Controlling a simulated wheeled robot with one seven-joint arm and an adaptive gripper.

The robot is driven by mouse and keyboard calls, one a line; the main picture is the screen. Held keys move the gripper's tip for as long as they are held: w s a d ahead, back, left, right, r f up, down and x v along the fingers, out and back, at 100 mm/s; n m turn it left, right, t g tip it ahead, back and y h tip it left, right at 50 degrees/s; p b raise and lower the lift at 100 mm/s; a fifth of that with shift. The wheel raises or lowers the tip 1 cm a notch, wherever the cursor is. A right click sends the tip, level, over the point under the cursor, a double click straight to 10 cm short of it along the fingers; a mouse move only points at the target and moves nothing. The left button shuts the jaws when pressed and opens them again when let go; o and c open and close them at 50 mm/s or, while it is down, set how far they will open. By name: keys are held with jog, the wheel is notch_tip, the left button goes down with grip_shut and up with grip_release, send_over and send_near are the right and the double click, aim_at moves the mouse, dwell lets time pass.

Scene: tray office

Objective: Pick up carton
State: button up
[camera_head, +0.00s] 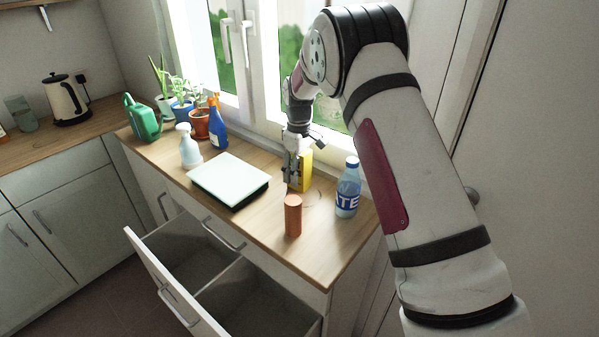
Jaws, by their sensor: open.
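A yellow carton (306,172) stands upright on the wooden counter (262,222) near the window. My gripper (291,180) points down at the carton, in front of its left part, and hides some of it. The jaws are open. I cannot tell whether the fingers touch the carton or sit around it.
An orange-brown cylinder (293,216) and a water bottle (348,187) stand close to the carton. A white flat tray-like object (229,179) lies to the left. A white bottle (189,147), blue spray bottle (217,124) and green watering can (143,118) stand further left. A drawer (160,277) is open below.

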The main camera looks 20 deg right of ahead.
jog(key=c, duration=1.1)
jog(key=shift+c, duration=0.4)
jog(key=shift+r, duration=0.1)
